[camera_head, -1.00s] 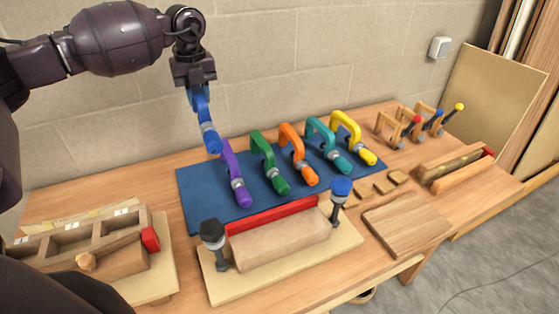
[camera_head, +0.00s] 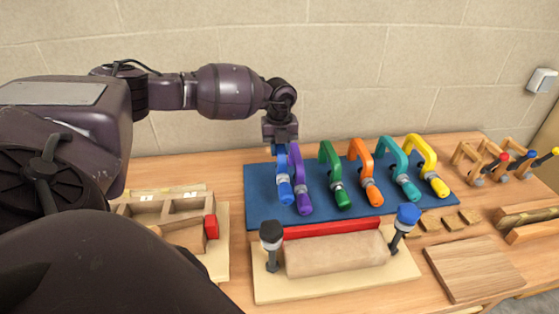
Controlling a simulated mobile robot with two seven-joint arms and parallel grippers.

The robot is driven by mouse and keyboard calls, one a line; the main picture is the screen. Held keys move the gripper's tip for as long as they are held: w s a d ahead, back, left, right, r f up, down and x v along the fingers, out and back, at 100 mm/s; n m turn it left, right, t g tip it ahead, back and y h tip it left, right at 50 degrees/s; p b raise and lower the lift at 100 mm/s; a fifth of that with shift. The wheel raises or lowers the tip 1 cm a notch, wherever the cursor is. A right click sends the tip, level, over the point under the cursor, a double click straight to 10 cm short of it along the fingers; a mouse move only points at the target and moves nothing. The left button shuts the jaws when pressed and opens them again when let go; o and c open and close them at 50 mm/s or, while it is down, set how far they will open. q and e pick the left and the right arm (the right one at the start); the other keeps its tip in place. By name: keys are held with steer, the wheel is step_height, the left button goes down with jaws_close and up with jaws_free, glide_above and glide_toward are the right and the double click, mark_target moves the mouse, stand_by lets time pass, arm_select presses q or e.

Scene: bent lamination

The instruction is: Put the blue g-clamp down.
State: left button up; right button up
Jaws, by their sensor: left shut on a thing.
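The blue g-clamp (camera_head: 284,180) is in my left gripper (camera_head: 280,143), which is shut on its upper end. The clamp hangs upright at the left part of the blue mat (camera_head: 262,207), just left of the purple g-clamp (camera_head: 302,184). I cannot tell whether its lower end touches the mat, or whether it touches the purple clamp. Green (camera_head: 336,178), orange (camera_head: 366,174), teal (camera_head: 400,172) and yellow (camera_head: 428,165) clamps stand in a row to the right. My right gripper is not in view.
In front of the mat, a board (camera_head: 330,287) holds a wooden block (camera_head: 335,254), a red strip (camera_head: 332,231) and two upright clamps, one black-topped (camera_head: 271,240), one blue-topped (camera_head: 404,222). A compartmented wooden box (camera_head: 190,206) stands left. A flat wooden board (camera_head: 473,268) lies right.

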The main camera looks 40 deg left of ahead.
arm_select(q)
steer(key=shift+f, duration=2.25)
steer(key=shift+f, duration=0.1)
steer(key=o, duration=0.9)
steer(key=shift+c, duration=0.2)
steer(key=shift+r, duration=6.1)
